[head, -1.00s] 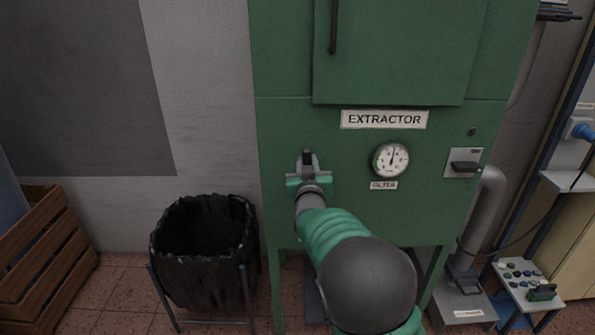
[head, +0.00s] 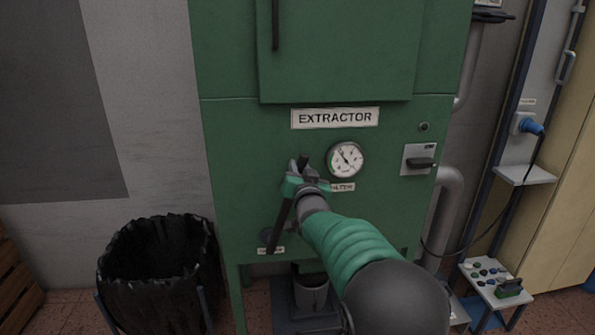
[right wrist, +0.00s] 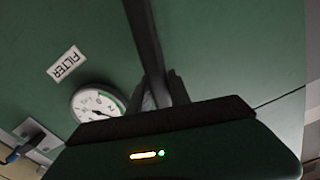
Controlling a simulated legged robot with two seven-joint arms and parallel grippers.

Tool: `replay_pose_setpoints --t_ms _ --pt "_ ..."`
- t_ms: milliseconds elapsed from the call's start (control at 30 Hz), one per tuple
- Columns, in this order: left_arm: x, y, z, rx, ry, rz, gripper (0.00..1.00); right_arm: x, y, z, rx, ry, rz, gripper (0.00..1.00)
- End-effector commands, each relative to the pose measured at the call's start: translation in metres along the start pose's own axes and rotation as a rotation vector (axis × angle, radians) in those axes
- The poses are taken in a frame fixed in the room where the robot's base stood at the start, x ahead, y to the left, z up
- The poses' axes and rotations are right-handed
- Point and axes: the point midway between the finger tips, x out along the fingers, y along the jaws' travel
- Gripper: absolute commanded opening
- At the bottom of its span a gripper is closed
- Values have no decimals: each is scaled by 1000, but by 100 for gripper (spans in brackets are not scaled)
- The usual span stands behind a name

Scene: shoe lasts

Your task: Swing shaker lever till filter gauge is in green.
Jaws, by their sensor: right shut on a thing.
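The shaker lever (head: 283,218) is a dark bar on the green extractor front. It leans to the right from a low pivot, its top end at my right gripper (head: 303,172). That gripper is shut on the lever near its top; the bar also runs between the fingers in the right wrist view (right wrist: 146,45). The round white filter gauge (head: 345,159) is right of the gripper, its needle tilted to the upper left. In the right wrist view the gauge (right wrist: 97,103) is partly hidden by the gripper and shows a green arc. My left gripper is not in view.
The extractor cabinet (head: 230,150) fills the middle. A switch box (head: 419,159) is right of the gauge. A black-lined bin (head: 160,262) stands at lower left. A small control stand (head: 490,282) is at lower right.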

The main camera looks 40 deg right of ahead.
Motion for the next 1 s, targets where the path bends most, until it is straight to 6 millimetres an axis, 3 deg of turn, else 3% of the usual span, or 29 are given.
replay_pose_setpoints --t_ms 167,200,333,733,867,1000 --pt "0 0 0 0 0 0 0 -1 3 4 3 -8 5 0" --pt "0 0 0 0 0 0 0 -1 3 4 3 -8 6 28" --pt "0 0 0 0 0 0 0 -1 2 3 2 -7 4 45" --pt "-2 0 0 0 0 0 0 -9 0 0 1 -3 0 45" --pt "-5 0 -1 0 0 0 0 -36 -1 -1 3 -4 -1 45" --pt "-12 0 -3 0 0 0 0 -78 0 -2 5 -3 -1 45"
